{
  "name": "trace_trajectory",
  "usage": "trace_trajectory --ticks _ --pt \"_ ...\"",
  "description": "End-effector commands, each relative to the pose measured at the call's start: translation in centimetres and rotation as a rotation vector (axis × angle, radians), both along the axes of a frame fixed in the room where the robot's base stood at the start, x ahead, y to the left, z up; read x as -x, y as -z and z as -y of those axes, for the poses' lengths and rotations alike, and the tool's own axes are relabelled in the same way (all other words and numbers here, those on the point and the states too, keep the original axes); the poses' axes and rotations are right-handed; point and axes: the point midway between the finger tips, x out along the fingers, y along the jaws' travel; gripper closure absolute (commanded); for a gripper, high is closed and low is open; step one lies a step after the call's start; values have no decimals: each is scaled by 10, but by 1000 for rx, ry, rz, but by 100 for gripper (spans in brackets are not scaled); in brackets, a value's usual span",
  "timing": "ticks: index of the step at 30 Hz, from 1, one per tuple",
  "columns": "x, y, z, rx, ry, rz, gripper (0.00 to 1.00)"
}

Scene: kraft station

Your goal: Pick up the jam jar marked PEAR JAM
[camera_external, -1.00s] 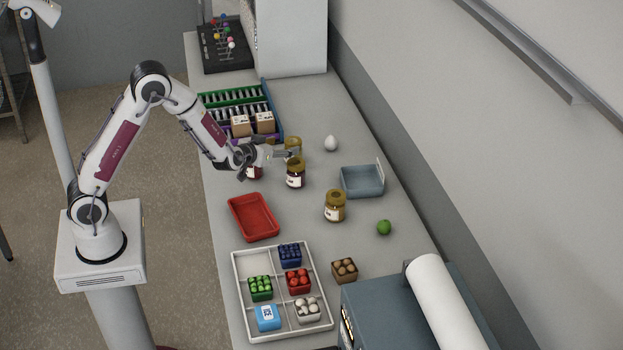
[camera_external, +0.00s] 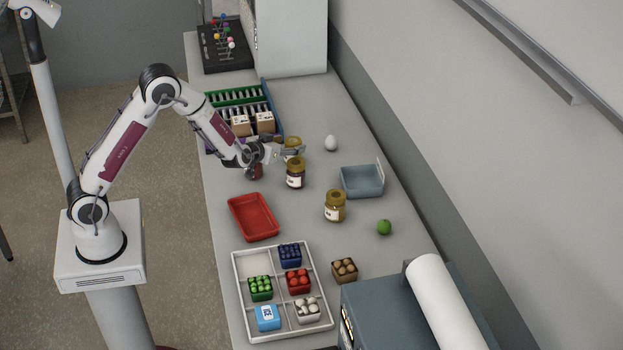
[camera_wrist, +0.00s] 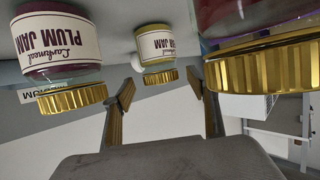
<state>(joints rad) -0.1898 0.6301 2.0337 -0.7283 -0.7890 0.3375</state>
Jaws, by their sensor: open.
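My gripper (camera_external: 290,152) is open, its fingertips close to the jars in the middle of the table. In the wrist view my gripper (camera_wrist: 160,92) has its fingers apart with nothing between them. A jar with yellow contents (camera_wrist: 154,43) shows ahead, between and beyond the fingertips; its label ends in JAM and the first word is only partly readable. It seems to be the gold-lidded jar (camera_external: 293,142) partly hidden behind my gripper. A PLUM JAM jar (camera_wrist: 60,42) is at left. A dark red jar (camera_wrist: 215,18) is close at right, its label unseen.
A dark jar (camera_external: 295,175) stands just in front of my gripper, and an amber jar (camera_external: 334,208) further right. A red tray (camera_external: 235,220), blue-grey bin (camera_external: 362,183), white egg (camera_external: 331,143) and green fruit (camera_external: 384,227) are around. A rack with boxes (camera_external: 275,108) stands behind.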

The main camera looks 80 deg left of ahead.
Motion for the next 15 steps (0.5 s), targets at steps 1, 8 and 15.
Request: trace_trajectory --ticks 1,8,15 --pt "-3 3 -5 1 -2 -1 41" --pt "-18 11 -18 1 0 -1 41" --pt "-23 13 -22 1 1 0 41"
